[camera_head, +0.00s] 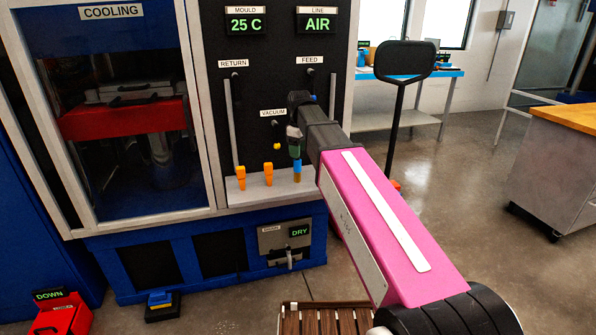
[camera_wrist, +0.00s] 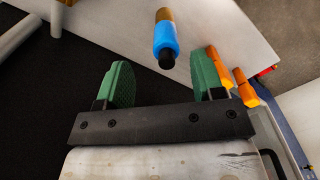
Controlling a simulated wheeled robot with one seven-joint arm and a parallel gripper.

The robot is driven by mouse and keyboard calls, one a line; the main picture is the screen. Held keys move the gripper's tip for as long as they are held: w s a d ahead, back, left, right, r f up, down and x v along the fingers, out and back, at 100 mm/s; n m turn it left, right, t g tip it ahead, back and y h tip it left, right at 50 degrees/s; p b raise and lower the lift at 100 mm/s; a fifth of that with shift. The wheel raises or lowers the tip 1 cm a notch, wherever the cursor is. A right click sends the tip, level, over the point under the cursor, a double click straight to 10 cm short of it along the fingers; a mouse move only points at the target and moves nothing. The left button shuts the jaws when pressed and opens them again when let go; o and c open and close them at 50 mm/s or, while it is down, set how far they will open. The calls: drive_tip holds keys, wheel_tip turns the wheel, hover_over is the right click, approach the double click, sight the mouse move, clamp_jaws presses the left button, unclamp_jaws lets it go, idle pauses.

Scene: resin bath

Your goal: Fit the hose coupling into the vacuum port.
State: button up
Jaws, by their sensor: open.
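A blue piece with a tan lower end and a black tip (camera_head: 297,168), which looks like the hose coupling, stands on the pale shelf below the panel. In the wrist view the blue piece (camera_wrist: 165,40) lies just beyond the gap between my green fingertips, apart from them. My gripper (camera_head: 294,142) is open and empty, just above that piece; its spread fingers (camera_wrist: 162,80) fill the wrist view's middle. The VACUUM label (camera_head: 273,113) is on the black panel, left of my gripper. A small yellow part is below the label; the port itself is too small to make out.
Two orange pieces (camera_head: 268,174) stand on the shelf (camera_head: 228,192) left of the blue one; orange pieces (camera_wrist: 240,82) show at right in the wrist view. Grey pipes run below RETURN and FEED. A glazed cabinet (camera_head: 135,130) adjoins on the left. Open floor lies to the right.

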sight(297, 160)
drive_tip(key=shift+s+a+f, duration=0.1)
drive_tip(key=shift+a+f, duration=0.1)
drive_tip(key=shift+f, duration=1.55)
drive_tip(key=shift+s+a+f, duration=0.1)
drive_tip(key=shift+a+f, duration=0.1)
drive_tip(key=shift+f, duration=1.55)
drive_tip(key=c, duration=1.1)
